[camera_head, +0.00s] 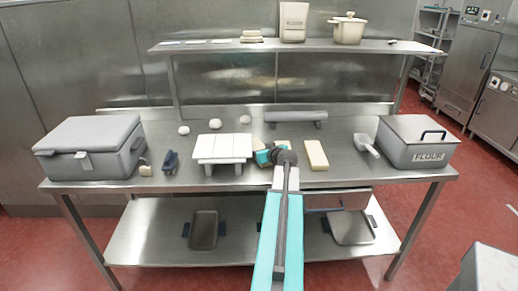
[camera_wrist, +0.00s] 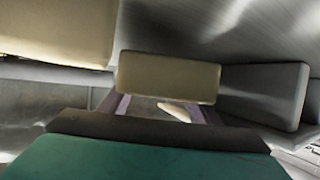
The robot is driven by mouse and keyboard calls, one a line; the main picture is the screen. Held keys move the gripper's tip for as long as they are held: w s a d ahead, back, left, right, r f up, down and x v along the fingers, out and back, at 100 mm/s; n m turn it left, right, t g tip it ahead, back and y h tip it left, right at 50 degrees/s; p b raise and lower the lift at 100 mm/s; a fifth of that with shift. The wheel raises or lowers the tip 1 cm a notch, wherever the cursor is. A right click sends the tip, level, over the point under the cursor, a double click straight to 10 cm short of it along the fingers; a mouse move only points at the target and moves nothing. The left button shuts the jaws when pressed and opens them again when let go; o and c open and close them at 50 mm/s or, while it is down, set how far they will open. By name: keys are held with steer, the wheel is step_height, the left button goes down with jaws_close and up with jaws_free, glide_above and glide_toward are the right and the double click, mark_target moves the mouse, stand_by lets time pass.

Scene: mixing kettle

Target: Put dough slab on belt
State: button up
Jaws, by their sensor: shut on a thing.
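My gripper (camera_head: 268,155) is at the middle of the steel table, just right of the low belt (camera_head: 222,147) with its white slatted top. In the wrist view, the gripper is shut on a beige dough slab (camera_wrist: 167,78), held between its two purple fingers. In the head view, the gripper and arm partly hide this slab. Another dough slab (camera_head: 316,155) lies on the table to the right of the gripper. A large beige surface (camera_wrist: 55,30) fills the wrist view's top left; I cannot tell what it is.
A grey roller (camera_head: 296,117) lies behind the gripper. White dough balls (camera_head: 184,130) lie at the back left. A grey lidded box (camera_head: 92,148) stands at the left end, a flour bin (camera_head: 415,142) with a scoop (camera_head: 366,145) at the right. A shelf (camera_head: 295,46) runs above.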

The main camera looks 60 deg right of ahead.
mark_target(257, 145)
steer(key=shift+w+d+r+p, duration=0.15)
steer(key=shift+w+d+p, duration=0.35)
steer(key=shift+d, duration=0.4)
steer(key=shift+w+d+f, duration=0.25)
steer(key=shift+s+f, duration=0.2)
steer(key=shift+f, duration=0.35)
steer(key=shift+w+a+f, duration=0.1)
steer(key=shift+w, duration=0.15)
steer(key=shift+f, duration=0.15)
steer(key=o, duration=1.2)
steer(key=shift+r, duration=0.2)
